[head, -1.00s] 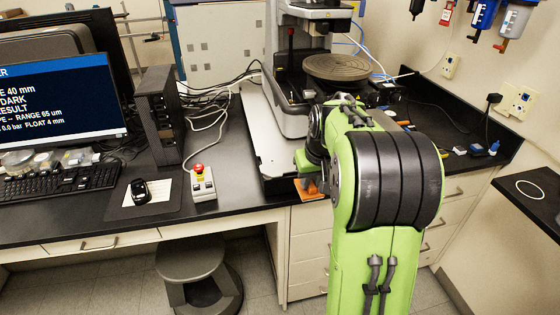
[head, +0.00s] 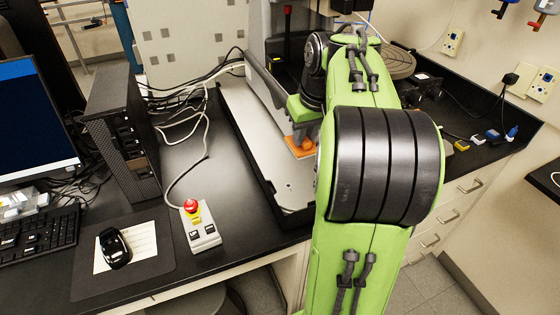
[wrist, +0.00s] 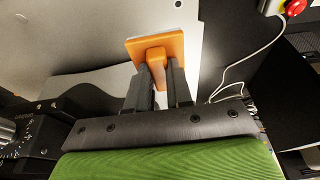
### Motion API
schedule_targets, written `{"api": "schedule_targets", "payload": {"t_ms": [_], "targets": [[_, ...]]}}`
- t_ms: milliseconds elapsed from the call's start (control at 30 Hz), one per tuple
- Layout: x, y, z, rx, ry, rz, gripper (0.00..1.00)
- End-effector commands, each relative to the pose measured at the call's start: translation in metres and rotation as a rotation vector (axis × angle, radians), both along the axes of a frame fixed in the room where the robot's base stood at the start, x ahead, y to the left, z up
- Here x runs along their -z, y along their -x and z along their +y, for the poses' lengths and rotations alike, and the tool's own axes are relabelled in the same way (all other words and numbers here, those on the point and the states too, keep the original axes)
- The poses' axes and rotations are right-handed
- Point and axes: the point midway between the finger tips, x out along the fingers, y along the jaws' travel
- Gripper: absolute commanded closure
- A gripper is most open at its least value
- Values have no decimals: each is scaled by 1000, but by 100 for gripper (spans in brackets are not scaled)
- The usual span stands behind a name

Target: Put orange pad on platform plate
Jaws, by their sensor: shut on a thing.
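The orange pad (head: 297,152) is a flat square with a raised grip block on top. My gripper (head: 304,133) is shut on that block, and the wrist view shows the two dark fingers (wrist: 160,78) on either side of it, with the pad (wrist: 176,48) beyond. In the head view the pad appears over the pale flat plate (head: 257,123) of the instrument's base; I cannot tell whether it touches. A round ribbed grey plate (head: 398,66) shows behind my arm, on the profiler, partly hidden. I cannot tell which of these is the platform plate.
A control box with a red button (head: 199,226) stands left of the instrument's dark tray edge. A mouse (head: 115,247), computer tower (head: 118,135) and loose cables are further left. My arm hides much of the profiler.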

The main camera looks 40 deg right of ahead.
Motion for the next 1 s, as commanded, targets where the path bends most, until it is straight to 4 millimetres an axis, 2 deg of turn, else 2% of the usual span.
{"api": "schedule_targets", "payload": {"t_ms": [67,233,567,900,933,1000], "targets": [[5,1,0,2,-1,0,100],[48,1,0,2,-2,2,100],[99,1,0,1,-2,2,100],[104,1,0,1,1,0,100],[104,1,0,1,1,0,78],[103,1,0,1,1,0,67]]}}
